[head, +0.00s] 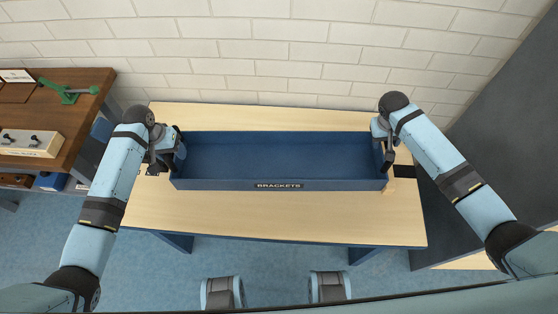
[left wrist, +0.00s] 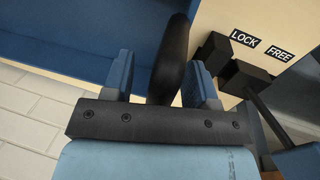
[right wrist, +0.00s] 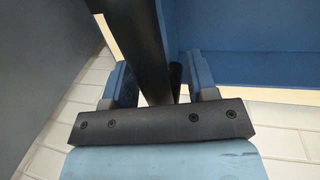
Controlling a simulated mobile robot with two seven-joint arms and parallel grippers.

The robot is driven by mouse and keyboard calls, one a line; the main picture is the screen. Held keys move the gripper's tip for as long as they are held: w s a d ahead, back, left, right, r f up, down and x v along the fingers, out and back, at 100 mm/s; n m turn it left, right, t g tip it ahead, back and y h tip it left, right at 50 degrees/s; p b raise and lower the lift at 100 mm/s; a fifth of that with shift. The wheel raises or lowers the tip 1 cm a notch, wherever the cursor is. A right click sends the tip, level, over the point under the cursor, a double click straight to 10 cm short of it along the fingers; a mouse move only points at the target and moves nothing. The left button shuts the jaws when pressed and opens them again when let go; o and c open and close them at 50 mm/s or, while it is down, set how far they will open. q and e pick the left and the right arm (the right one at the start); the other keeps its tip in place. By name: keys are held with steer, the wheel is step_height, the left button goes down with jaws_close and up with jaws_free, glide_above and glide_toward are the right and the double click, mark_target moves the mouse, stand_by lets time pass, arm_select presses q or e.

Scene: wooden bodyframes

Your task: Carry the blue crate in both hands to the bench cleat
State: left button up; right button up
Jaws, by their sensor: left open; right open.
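The long blue crate (head: 279,184), labelled BRACKETS, sits on the light wooden bench (head: 270,215) and looks empty. It also fills much of the left wrist view (left wrist: 60,35) and the right wrist view (right wrist: 250,68). My left gripper (head: 178,150) is at the crate's left end, open, with a black handle (left wrist: 170,60) between its fingers. My right gripper (head: 385,152) is at the right end, open, with a black bar (right wrist: 142,45) between its fingers. A small pale wooden block (head: 388,188) touches or nearly touches the crate's front right corner; I cannot tell if it is the cleat.
Black blocks beside LOCK (left wrist: 244,39) and FREE (left wrist: 280,56) labels lie near the left end. A brown table (head: 75,115) with a green tool (head: 68,92) stands left. A dark grey surface (head: 490,130) is at right. The bench front is clear; a brick wall is behind.

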arm_select(q)
jaws_close()
arm_select(e)
jaws_close()
arm_select(q)
steer(key=shift+r, duration=0.15)
arm_select(e)
steer(key=shift+r, duration=0.2)
